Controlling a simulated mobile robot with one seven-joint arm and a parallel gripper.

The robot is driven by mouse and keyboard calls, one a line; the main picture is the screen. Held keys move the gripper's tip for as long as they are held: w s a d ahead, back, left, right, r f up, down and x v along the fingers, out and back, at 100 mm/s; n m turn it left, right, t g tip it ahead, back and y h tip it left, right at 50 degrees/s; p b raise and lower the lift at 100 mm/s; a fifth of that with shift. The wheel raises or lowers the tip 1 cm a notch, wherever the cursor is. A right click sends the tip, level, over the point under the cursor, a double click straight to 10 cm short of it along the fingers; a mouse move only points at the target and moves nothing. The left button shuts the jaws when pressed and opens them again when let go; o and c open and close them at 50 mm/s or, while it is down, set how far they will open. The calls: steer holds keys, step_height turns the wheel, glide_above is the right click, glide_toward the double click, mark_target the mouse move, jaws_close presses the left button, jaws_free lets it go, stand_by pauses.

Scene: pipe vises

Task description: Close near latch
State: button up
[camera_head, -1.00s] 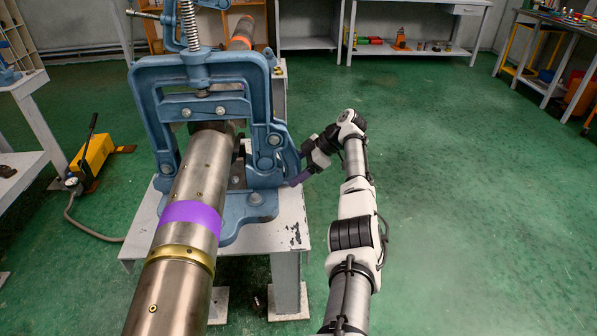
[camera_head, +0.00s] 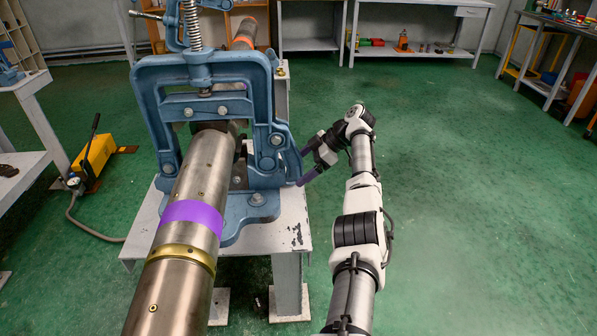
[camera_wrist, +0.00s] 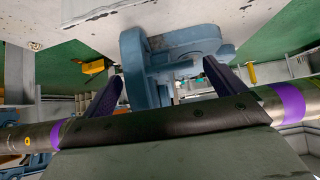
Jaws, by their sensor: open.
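The near pipe vise (camera_head: 150,110) is a blue frame clamped around a steel pipe (camera_head: 205,165) with a purple band. Its near latch (camera_head: 275,148) is the blue bolted piece at the frame's right side, in the head view. I cannot tell whether it is fully engaged. My gripper (camera_head: 302,168) is just right of the latch, with its dark purple fingers spread and pointing left at it. In the wrist view my gripper (camera_wrist: 163,70) is open, with a rounded blue vise part (camera_wrist: 135,65) between and beyond the fingers. No contact is clearly visible.
The vise stands on a worn white table (camera_head: 285,232). A yellow pump (camera_head: 93,158) with a hose is on the green floor at left. A second pipe with an orange band (camera_head: 243,38) lies behind. The floor to the right is clear.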

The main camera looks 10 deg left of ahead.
steer(key=b+v, duration=0.1)
steer(key=v, duration=0.4)
steer(key=shift+d+r, duration=0.2)
steer(key=shift+f, duration=0.1)
